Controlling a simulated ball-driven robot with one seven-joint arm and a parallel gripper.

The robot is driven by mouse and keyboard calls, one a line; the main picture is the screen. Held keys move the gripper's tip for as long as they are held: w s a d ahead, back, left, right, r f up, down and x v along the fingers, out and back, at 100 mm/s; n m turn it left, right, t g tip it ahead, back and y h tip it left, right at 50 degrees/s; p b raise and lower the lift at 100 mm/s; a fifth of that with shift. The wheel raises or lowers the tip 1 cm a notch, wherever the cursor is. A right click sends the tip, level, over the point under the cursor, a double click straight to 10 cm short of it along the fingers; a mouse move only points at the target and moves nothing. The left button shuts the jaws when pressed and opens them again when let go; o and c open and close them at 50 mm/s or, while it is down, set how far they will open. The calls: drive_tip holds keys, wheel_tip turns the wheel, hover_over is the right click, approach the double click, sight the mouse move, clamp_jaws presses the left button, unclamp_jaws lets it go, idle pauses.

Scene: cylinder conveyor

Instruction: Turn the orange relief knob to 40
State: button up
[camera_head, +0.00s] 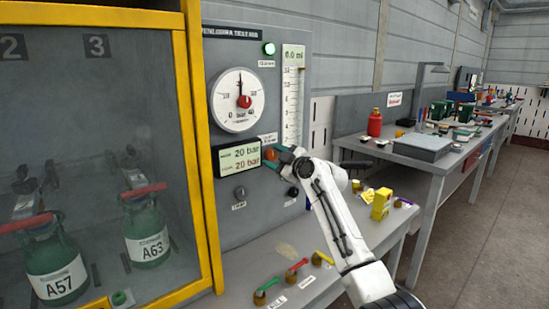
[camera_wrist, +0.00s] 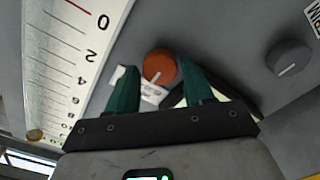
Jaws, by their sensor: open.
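The orange relief knob (camera_wrist: 160,64) is round with a short white pointer line, mounted on the grey panel. In the wrist view it lies between and just beyond my two green fingertips. My gripper (camera_wrist: 159,69) is open, with a gap visible on both sides of the knob; I cannot tell whether either finger touches it. In the head view the knob (camera_head: 270,154) is partly hidden by my gripper (camera_head: 279,155). The display (camera_head: 240,156) left of the knob reads 20 bar on both lines. The round gauge (camera_head: 238,100) above has its needle pointing about straight up.
A grey knob (camera_wrist: 289,58) sits on the same panel. A vertical scale (camera_head: 292,95) stands above my gripper. A yellow-framed cabinet (camera_head: 205,150) with green cylinders is at left. A bench (camera_head: 245,262) with small valves lies below; another workbench is at right.

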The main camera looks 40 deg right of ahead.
drive_tip(key=shift+w, duration=0.25)
drive_tip(key=c, duration=0.8)
drive_tip(key=shift+f, duration=0.1)
